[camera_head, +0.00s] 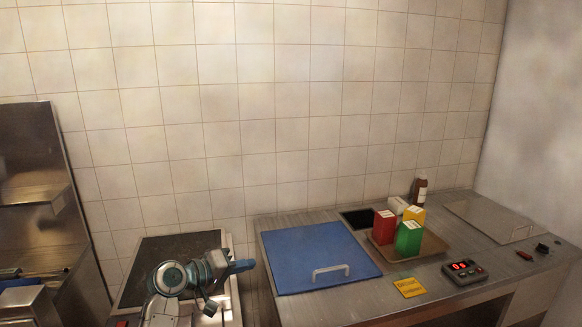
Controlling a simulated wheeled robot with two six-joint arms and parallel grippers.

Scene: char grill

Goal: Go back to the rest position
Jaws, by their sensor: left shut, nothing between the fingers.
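My left gripper (243,266) is in front of the dark-topped grill (160,248) at the lower left of the head view. Its fingers point right, toward the blue board, and are closed with nothing held. My left arm's wrist covers part of the grill's top and front edge. My right gripper is not in view.
A blue board (310,250) with a metal handle (331,272) lies on the steel counter. Behind it to the right, a tray (429,250) holds red (384,228), green (409,239) and yellow cartons. A bottle (420,189), a timer (464,271) and a yellow label (409,288) are nearby. Steel shelving (35,195) stands left.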

